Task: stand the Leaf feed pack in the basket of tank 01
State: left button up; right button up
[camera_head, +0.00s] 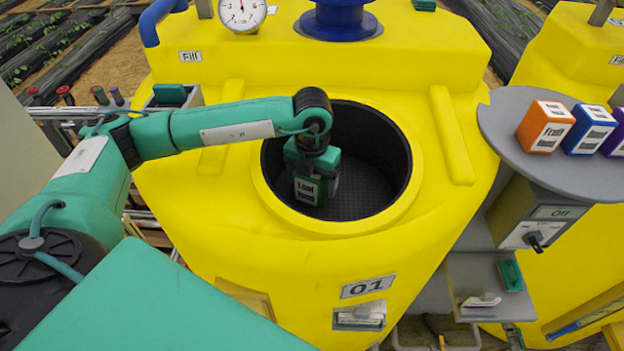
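Tank 01 (225,255) is the large yellow tank in the middle, with an "01" plate on its front. Its round top opening holds a black basket (365,200) with a mesh floor. The Leaf feed pack (306,190), green with a white label, is upright inside the basket opening, left of its middle. My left gripper (318,178) reaches down into the opening from above and is shut on the pack's upper part. I cannot tell whether the pack's bottom touches the basket floor. My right gripper is not in view.
A grey round shelf (500,115) at the right carries an orange pack (546,127), a blue pack (588,130) and a purple pack (615,140). A switch box (535,225) sits below it. A blue fitting (338,22) and a gauge (243,12) stand behind the opening.

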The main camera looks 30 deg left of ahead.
pick_arm(q)
jog(key=shift+r, duration=0.25)
notch_tip(320, 180, up, 10)
jog(key=b, duration=0.4)
jog(key=shift+w+r+b, duration=0.1)
jog(key=shift+r+b, duration=0.05)
jog(key=shift+b, duration=0.2)
jog(key=shift+r, duration=0.75)
